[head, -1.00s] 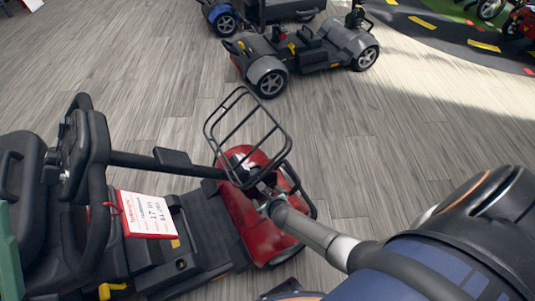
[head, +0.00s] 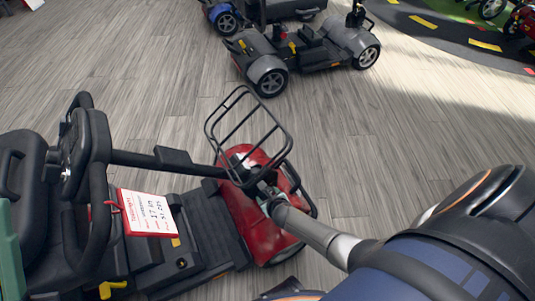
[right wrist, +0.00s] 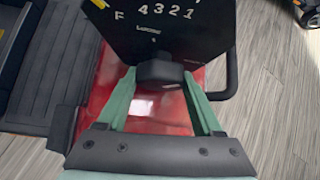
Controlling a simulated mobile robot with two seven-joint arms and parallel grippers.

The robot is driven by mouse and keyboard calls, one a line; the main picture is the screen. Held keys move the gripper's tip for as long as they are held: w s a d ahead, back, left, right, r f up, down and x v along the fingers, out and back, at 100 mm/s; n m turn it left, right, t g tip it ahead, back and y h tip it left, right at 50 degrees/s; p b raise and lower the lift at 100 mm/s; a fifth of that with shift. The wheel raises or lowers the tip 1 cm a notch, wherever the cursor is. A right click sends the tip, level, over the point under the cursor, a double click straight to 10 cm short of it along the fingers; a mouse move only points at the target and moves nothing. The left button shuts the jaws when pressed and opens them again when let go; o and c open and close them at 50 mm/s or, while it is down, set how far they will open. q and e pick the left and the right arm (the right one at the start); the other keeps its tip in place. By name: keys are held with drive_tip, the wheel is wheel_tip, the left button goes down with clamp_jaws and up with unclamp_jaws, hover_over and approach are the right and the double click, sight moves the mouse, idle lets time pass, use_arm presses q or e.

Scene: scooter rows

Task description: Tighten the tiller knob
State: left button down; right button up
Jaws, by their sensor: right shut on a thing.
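The red scooter (head: 258,222) stands at lower left, its black tiller (head: 150,162) lying low across its deck toward the red front. In the right wrist view the black tiller knob (right wrist: 160,73) sits below a dark plate marked "F 4321" (right wrist: 165,30). My right gripper's green fingers (right wrist: 160,88) are shut on the knob from both sides. In the head view my right gripper (head: 266,194) is small at the tiller base by the basket, and the knob is hard to make out there.
A black wire basket (head: 248,135) stands just beside my right gripper. A red and white price tag (head: 146,213) hangs over the deck. A grey scooter (head: 300,58) stands further back. The wood floor between the scooters is clear.

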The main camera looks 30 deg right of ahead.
use_arm(q)
drive_tip(key=shift+r, duration=0.1)
use_arm(e)
drive_tip(key=shift+d, duration=0.1)
